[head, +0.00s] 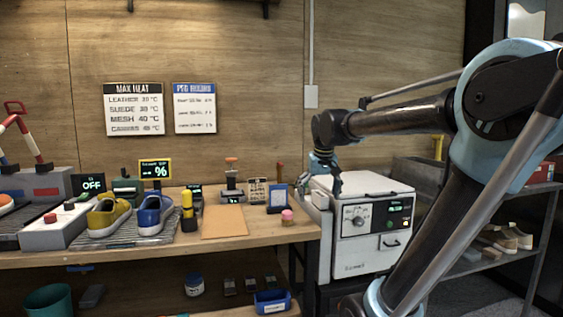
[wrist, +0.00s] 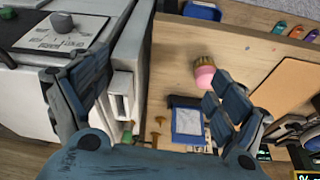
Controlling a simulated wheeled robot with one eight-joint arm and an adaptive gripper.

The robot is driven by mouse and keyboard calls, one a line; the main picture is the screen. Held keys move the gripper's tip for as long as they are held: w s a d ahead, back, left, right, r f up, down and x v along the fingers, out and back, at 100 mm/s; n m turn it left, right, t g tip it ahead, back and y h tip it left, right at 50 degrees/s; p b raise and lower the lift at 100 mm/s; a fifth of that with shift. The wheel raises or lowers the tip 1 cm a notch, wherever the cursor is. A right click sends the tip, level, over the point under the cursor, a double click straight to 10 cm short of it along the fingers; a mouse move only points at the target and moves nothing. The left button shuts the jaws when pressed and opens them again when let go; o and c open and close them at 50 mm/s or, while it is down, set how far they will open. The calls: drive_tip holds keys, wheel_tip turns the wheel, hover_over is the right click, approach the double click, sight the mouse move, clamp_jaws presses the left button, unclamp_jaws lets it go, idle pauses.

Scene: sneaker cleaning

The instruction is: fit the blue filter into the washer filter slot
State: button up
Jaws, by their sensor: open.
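The blue filter (head: 277,199), a blue frame with a pale panel, stands at the right end of the workbench. In the wrist view the blue filter (wrist: 188,125) lies between my fingers' lines, nearer the right finger, below and apart from them. The white washer (head: 352,262) stands right of the bench, with a knob, a lit panel and a small front hatch. A white framed fitting (wrist: 122,95) on the washer's side may be the filter slot; I cannot tell. My gripper (head: 325,172) hangs above the washer's left edge. In the wrist view my gripper (wrist: 155,70) is open and empty.
A pink-and-tan brush (head: 287,215) sits close to the filter on the workbench (head: 255,238). An orange sheet (head: 224,222), a yellow shoe (head: 108,216) and a blue shoe (head: 154,215) are further left. A blue bin (head: 272,301) is on the lower shelf.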

drive_tip(key=n, duration=0.1)
approach(278, 187)
wheel_tip(278, 187, up, 3)
drive_tip(key=s+d, duration=0.1)
drive_tip(key=shift+t+y, duration=0.3)
drive_tip(key=x, duration=1.7)
drive_tip(key=shift+w+r, duration=0.1)
drive_tip(key=shift+w, duration=0.05)
drive_tip(key=shift+a, duration=0.1)
drive_tip(key=c, duration=1.1)
